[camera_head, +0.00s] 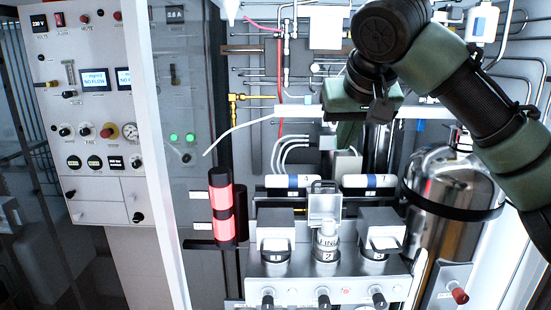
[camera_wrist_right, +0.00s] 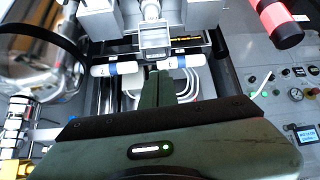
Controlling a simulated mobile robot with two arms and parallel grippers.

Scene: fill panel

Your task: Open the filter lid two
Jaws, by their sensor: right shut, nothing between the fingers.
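Filter unit two (camera_head: 326,243) stands in the middle of a row of three on the panel. Its grey lid (camera_head: 322,203) stands upright, swung open, and a labelled cylinder shows in front of it. The lid also shows at the top of the right wrist view (camera_wrist_right: 155,38). The lids of the left unit (camera_head: 275,220) and right unit (camera_head: 381,220) look down. My right gripper (camera_head: 347,137) is shut and empty, above and behind the lid and apart from it. Its fingers also show in the right wrist view (camera_wrist_right: 160,78). My left gripper is not in view.
Two white-and-blue cylinders (camera_head: 367,181) lie behind the filters. A glowing red lamp column (camera_head: 221,207) stands left, and a steel tank (camera_head: 452,185) stands right. Pipes and hoses cover the back wall. A control panel (camera_head: 90,130) is at the left.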

